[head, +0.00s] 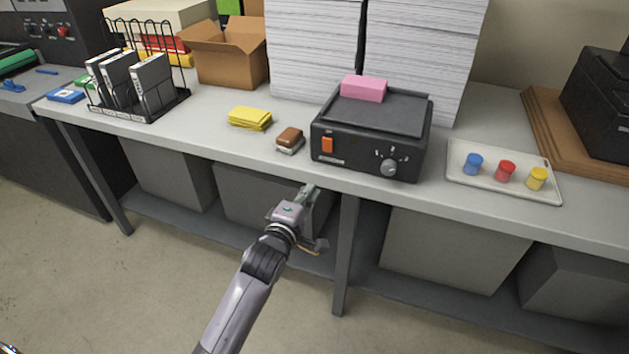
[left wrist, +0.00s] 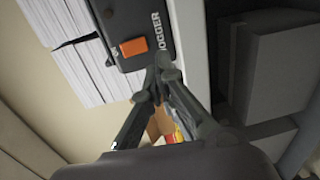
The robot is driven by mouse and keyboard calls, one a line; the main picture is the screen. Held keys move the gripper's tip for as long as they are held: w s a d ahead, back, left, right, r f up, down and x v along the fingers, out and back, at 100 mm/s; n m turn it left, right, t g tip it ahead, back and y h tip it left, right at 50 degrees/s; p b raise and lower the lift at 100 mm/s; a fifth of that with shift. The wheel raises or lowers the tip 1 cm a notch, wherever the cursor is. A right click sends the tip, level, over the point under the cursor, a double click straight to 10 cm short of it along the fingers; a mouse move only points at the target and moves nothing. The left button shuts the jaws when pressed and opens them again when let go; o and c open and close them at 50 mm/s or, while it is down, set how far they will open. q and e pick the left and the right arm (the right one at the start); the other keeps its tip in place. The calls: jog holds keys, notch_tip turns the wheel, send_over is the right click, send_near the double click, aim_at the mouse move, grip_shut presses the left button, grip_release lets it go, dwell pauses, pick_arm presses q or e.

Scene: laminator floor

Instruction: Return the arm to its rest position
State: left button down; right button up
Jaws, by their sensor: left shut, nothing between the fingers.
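My left arm reaches up from the bottom of the head view. Its gripper (head: 312,190) is in front of the table's front edge, just below the black jogger (head: 372,135). In the left wrist view the gripper (left wrist: 163,62) has its fingertips together with nothing between them. The jogger, with its orange switch and the word JOGGER, shows beyond the fingertips in that view (left wrist: 140,22). A pink block (head: 364,88) lies on top of the jogger. My right gripper is in neither view.
The grey table (head: 215,130) carries a yellow pad stack (head: 250,118), a brown-topped block (head: 289,139), a wire rack (head: 180,97), a cardboard box (head: 230,60), tall paper stacks (head: 425,50) and a tray (head: 480,187) with three coloured pots. Grey bins (head: 450,245) stand below. The floor in front is clear.

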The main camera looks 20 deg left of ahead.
pick_arm(q)
jog(key=shift+s+f, duration=0.1)
jog(key=shift+s, duration=0.7)
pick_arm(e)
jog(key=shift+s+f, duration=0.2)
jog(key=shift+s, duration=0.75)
